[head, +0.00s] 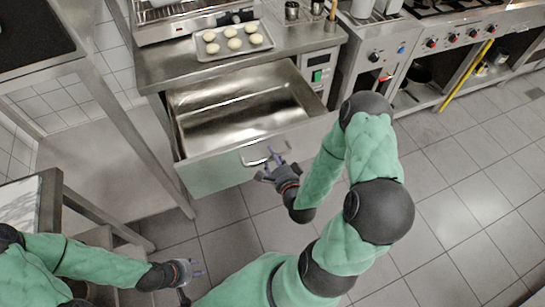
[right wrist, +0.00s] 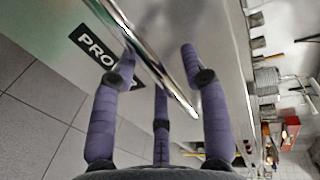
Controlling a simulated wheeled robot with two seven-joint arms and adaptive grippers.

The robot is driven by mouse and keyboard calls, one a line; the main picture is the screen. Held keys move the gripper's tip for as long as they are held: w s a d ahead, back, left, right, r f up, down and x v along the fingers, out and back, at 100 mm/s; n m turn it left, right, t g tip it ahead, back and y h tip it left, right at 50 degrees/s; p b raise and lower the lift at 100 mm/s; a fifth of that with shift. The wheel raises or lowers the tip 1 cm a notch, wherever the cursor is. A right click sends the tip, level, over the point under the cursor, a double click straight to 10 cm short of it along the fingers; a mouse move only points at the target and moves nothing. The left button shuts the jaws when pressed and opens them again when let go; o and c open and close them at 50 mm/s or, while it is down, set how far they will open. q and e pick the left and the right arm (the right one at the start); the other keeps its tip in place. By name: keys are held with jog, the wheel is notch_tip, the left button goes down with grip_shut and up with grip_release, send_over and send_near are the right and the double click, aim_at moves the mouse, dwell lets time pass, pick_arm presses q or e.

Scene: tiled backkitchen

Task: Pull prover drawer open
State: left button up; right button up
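The prover drawer (head: 215,170) is pulled well out from under the steel counter, and its metal inside is empty. Its front panel carries a bar handle (head: 266,158) and, in the right wrist view, a black label (right wrist: 95,58) reading "PRO", partly hidden by a finger. My right gripper (head: 275,160) is at the handle. In the right wrist view its fingers are spread, with the handle bar (right wrist: 165,80) running between them; whether they touch it is unclear. My left gripper (head: 193,268) is low at the left, away from the drawer, fingers apart and empty.
A tray of pale dough rounds (head: 233,40) sits on the steel counter (head: 170,70) above the drawer. A steel table frame (head: 120,110) stands close at the left, and a stove (head: 440,40) at the back right. The tiled floor (head: 470,190) at right is clear.

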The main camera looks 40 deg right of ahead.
jog(key=v, duration=0.7)
jog(key=shift+s, duration=0.2)
dwell(0.6)
jog(key=w+a+f+n+g+y, duration=0.3)
jog(key=a+f+n+g+y, duration=0.25)
jog(key=a+f+n, duration=0.45)
jog(key=s+a+f+n+g+y, duration=0.2)
jog(key=s+a+f+n+g, duration=0.6)
jog(key=a+f+g, duration=0.1)
jog(key=shift+a, duration=0.5)
